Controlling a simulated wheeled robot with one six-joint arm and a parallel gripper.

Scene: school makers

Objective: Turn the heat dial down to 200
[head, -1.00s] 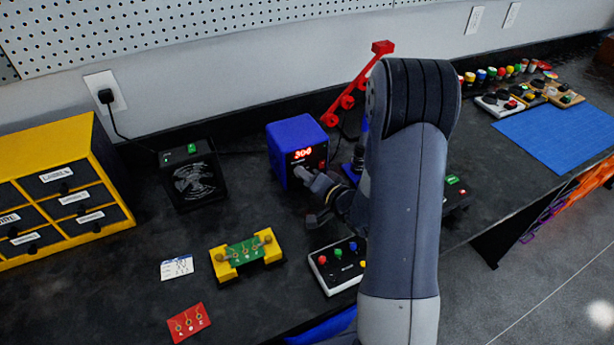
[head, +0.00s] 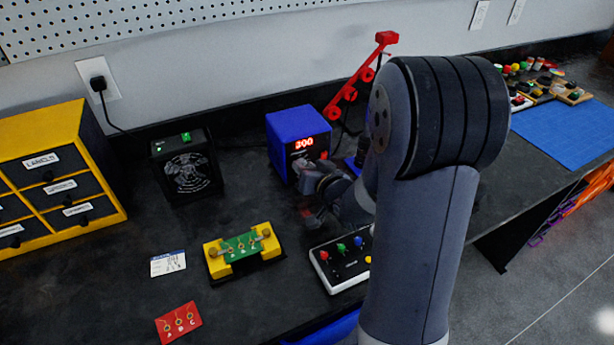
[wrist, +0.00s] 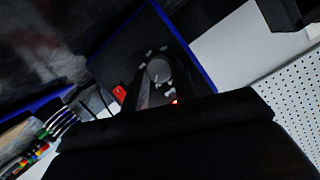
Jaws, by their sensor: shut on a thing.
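The heat station is a blue box (head: 297,124) with a dark front, standing at the back of the bench in the head view. Its red display (head: 304,143) reads 300. The round heat dial (wrist: 158,70) shows in the wrist view, grey with pale marks around it. My gripper (head: 305,165) is at the front of the box, below the display. In the wrist view its dark fingers (wrist: 155,88) are closed on the dial, one on each side. The fingers partly hide the dial's lower side, and the arm hides part of the box front in the head view.
A black fan box (head: 187,167) stands left of the station. A yellow holder with a green board (head: 242,246) and a button box (head: 342,264) are in front. Yellow drawers (head: 60,175) stand at the left. A red-armed stand (head: 362,80) rises right behind the station.

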